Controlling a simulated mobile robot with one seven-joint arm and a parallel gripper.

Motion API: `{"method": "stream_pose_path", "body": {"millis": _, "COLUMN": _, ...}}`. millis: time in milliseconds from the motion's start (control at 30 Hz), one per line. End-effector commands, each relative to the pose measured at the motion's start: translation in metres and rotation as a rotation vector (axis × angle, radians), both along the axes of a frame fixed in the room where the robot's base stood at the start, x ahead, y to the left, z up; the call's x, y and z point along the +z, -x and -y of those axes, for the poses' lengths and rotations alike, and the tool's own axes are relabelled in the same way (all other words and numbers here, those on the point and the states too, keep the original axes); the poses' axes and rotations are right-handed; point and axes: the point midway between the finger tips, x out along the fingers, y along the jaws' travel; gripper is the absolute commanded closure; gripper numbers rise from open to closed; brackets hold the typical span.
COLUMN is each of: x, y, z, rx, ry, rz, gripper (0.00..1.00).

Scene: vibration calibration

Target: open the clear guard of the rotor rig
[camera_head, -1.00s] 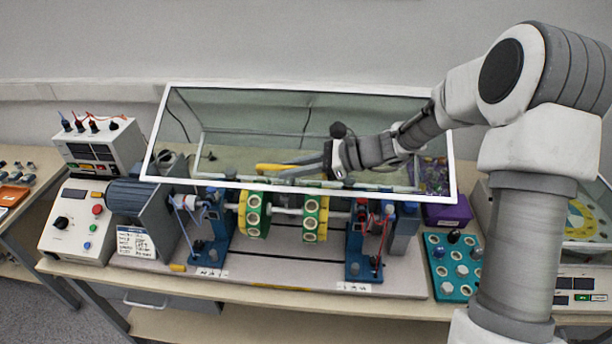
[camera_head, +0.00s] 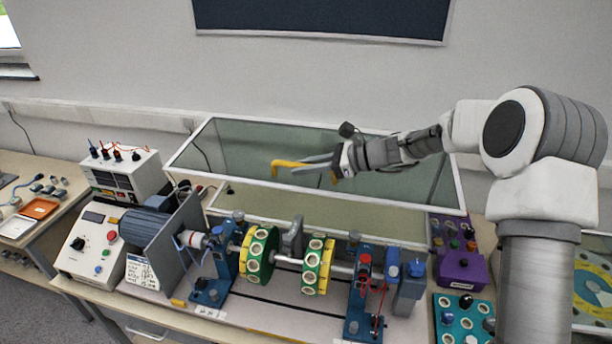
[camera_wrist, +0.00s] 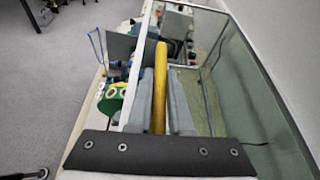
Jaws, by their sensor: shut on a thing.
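The clear guard (camera_head: 168,165) of the rotor rig is a box of greenish panes with a white frame. It stands raised and tilted, its front edge above and behind the rotor. The rotor shaft (camera_head: 288,260) carries two green and yellow discs and is uncovered from the front. My gripper (camera_head: 303,165) reaches in from the right, in front of the guard's panes, and is shut on a yellow handle (camera_head: 284,163). In the wrist view the yellow handle (camera_wrist: 160,85) lies lengthwise between the grey fingers. Its joint with the guard is not clear.
A grey motor housing (camera_head: 165,245) and a control box (camera_head: 88,245) stand left of the rotor. A purple box (camera_head: 462,265) and a teal tray (camera_head: 450,325) sit at right. The wall is close behind the guard.

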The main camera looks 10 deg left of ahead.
Motion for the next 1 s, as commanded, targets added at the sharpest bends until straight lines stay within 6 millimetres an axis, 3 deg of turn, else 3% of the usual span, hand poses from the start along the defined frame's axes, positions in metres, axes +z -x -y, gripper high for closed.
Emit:
{"method": "stream_pose_path", "body": {"millis": 500, "x": 0.013, "y": -0.067, "z": 0.001, "rx": 0.002, "ry": -0.004, "rz": -0.136, "gripper": 1.0}}
{"method": "stream_pose_path", "body": {"millis": 1000, "x": 0.014, "y": -0.091, "z": 0.002, "rx": 0.004, "ry": -0.005, "rz": -0.136, "gripper": 1.0}}
